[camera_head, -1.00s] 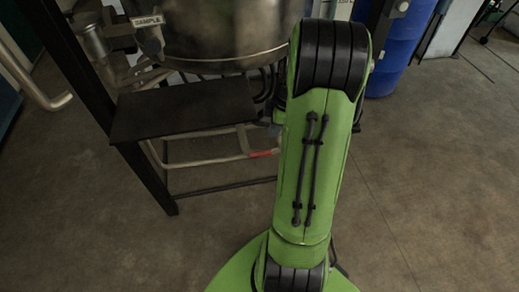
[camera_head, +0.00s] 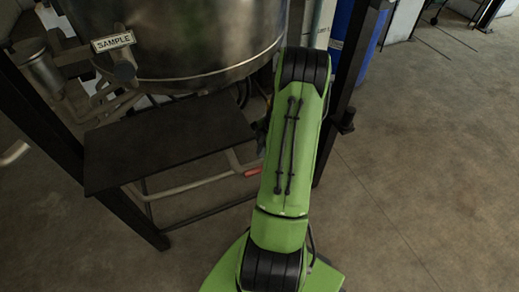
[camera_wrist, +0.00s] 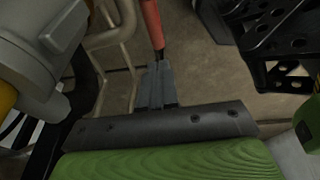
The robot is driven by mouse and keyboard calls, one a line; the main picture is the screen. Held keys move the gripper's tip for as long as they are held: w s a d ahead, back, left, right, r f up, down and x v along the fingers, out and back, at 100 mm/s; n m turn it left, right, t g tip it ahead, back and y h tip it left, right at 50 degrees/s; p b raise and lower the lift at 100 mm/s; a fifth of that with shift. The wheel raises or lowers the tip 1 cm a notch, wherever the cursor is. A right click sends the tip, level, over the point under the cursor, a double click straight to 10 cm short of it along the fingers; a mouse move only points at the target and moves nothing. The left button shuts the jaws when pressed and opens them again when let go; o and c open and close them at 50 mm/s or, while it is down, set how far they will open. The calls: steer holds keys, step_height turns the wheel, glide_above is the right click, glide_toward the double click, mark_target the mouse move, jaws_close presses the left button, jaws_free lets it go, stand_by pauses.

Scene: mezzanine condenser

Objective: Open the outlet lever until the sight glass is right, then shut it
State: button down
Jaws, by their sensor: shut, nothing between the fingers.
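A lever with a red grip (camera_head: 253,172) shows below the dark shelf in the head view; I cannot tell whether it is the outlet lever. In the wrist view a red grip (camera_wrist: 152,24) runs down from the top edge toward my gripper (camera_wrist: 155,68). My gripper is shut and empty, its grey fingertips close to the lower end of the grip; whether they touch it I cannot tell. My arm hides the gripper in the head view. I cannot make out a sight glass in either view.
A steel vessel (camera_head: 190,45) with a SAMPLE tag (camera_head: 113,42) stands in a dark frame (camera_head: 130,215) above a flat shelf (camera_head: 165,145). Pale pipes run below. A blue drum (camera_head: 357,50) stands behind. Floor to the right is clear. A black perforated part (camera_wrist: 275,35) is at the wrist view's upper right.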

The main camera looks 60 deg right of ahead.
mark_target(253, 170)
steer(key=b+x, duration=0.1)
steer(key=x, duration=0.5)
steer(key=b+x, duration=0.1)
steer(key=x, duration=0.2)
steer(key=shift+d+b, duration=0.35)
steer(key=shift+d, duration=0.1)
steer(key=shift+f, duration=0.55)
steer(key=shift+w+f, duration=0.1)
steer(key=shift+w, duration=0.1)
